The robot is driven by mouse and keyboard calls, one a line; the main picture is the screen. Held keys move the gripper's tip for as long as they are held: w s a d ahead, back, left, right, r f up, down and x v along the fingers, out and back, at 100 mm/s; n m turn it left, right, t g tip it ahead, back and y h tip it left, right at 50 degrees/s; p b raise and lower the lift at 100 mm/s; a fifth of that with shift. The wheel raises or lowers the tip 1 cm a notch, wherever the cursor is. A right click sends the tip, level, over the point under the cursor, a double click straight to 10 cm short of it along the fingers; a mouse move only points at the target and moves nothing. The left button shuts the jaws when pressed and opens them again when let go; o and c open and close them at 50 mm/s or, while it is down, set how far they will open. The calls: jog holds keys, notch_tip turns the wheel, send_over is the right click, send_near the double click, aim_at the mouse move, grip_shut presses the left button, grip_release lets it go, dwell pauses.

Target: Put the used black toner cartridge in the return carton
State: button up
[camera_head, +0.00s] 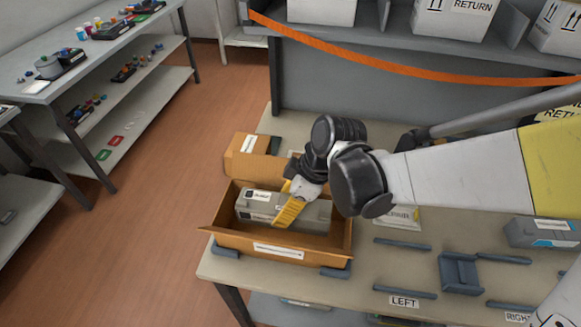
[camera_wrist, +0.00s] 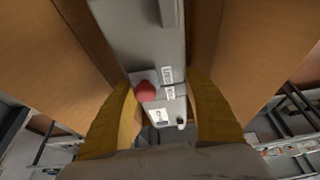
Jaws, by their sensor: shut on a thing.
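A grey toner cartridge (camera_head: 257,205) lies lengthwise inside an open brown carton (camera_head: 232,241) on the table's left part. I cannot tell whether it rests on the carton's floor. My gripper (camera_head: 285,214) reaches into the carton, its yellow fingers shut on the cartridge near its middle. In the wrist view the fingers (camera_wrist: 163,105) flank the grey cartridge (camera_wrist: 150,45), which shows a red spot and small labels. Brown carton walls (camera_wrist: 60,50) rise on both sides. The print on the carton's front label is too small to read.
A smaller brown carton (camera_head: 243,155) stands behind the open one. Grey rails and a cradle (camera_head: 461,272) are on the table to the right, with another cartridge (camera_head: 540,233) at the right edge. An orange strap (camera_head: 400,67) crosses the back shelf.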

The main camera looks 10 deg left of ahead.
notch_tip(320, 180, down, 8)
jog(key=b, duration=0.3)
jog(key=shift+d, duration=0.1)
jog(key=shift+f, duration=0.15)
jog(key=o, duration=1.4)
jog(key=shift+r, duration=0.2)
